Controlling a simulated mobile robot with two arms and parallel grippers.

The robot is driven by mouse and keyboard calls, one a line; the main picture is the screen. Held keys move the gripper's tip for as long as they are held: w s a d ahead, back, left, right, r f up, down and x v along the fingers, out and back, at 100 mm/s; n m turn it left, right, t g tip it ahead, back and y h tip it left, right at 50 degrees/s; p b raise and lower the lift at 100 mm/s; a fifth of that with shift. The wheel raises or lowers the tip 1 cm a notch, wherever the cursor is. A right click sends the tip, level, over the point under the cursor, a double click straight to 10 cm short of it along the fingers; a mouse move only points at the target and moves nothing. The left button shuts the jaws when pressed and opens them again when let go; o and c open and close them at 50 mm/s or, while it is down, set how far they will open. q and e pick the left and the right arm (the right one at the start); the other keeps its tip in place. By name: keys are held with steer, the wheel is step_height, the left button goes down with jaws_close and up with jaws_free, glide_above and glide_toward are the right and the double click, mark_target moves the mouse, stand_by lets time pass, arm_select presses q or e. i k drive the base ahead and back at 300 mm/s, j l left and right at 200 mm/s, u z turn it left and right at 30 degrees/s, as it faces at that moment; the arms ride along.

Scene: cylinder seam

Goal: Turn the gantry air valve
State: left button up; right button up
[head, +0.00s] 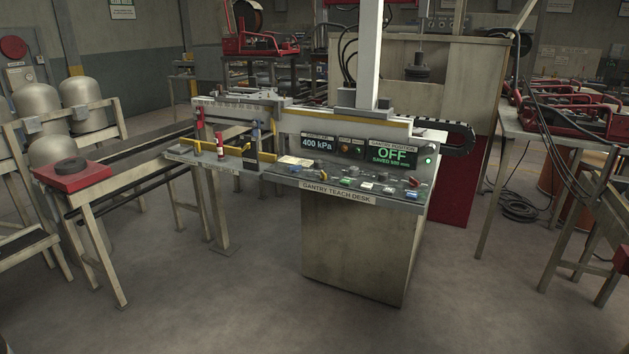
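The gantry teach desk (352,240) stands in the middle, with a sloped panel of small coloured buttons and knobs. A pressure display (318,143) on it reads 400 kPa. A gantry position display (391,153) reads OFF in green, with a smaller saved value below. A green lamp (428,160) is lit at the panel's right end. Left of the panel, a shelf holds red and white upright parts (220,146) and a yellow rail (205,146). I cannot tell which of these small parts is the gantry air valve. Neither of my grippers is in view.
A rail table runs left of the desk. A red block with a dark ring (70,166) sits on a stand at far left, near grey tanks (82,104). A table with red clamps (560,125) and hanging cables stands right. The floor (220,300) in front is clear.

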mark_target(295, 168)
steer(key=i+j, duration=0.35)
steer(key=i, duration=0.2)
steer(key=i+j+z, duration=0.15)
steer(key=i+j, duration=0.15)
steer(key=i, duration=0.25)
